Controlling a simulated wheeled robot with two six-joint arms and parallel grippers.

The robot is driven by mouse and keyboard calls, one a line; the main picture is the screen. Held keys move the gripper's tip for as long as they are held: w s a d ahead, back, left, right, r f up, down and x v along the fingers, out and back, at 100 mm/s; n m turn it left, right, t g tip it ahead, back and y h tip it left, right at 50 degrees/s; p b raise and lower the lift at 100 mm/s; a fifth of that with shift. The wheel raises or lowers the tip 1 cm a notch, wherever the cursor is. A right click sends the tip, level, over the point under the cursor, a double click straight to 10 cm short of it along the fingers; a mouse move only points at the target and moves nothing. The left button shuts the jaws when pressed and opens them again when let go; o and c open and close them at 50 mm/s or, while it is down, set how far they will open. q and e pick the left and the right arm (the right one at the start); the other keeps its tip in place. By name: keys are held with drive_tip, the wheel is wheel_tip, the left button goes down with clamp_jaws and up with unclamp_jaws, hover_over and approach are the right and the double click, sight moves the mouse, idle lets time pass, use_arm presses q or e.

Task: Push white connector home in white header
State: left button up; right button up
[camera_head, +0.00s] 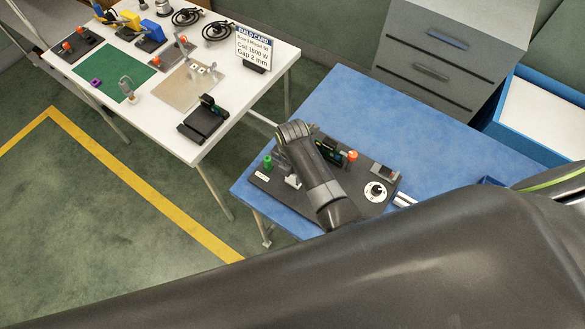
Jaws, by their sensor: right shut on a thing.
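The black board (265,183) lies on the blue-topped table. A small white piece (293,181) shows on it just left of my right arm. It is too small to tell whether this is the white header, the white connector or both together. My right arm reaches in from the lower right, over the board. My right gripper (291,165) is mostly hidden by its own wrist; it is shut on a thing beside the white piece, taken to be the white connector. How far the connector sits in the header cannot be seen. My left gripper is not in view.
The board also carries a green part (267,162), an orange-red knob (352,155) and a white dial (375,192). A white table (255,60) at the upper left holds several parts and a build card (253,47). The blue table (360,105) is clear behind the board.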

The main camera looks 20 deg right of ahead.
drive_tip(key=shift+f, duration=0.35)
idle(1.0)
drive_tip(key=shift+f+b, duration=0.55)
drive_tip(key=shift+f, duration=0.5)
idle(0.3)
drive_tip(key=o, duration=1.2)
drive_tip(key=shift+c, duration=0.2)
drive_tip(key=shift+r+p, duration=0.6)
drive_tip(key=shift+r, duration=2.45)
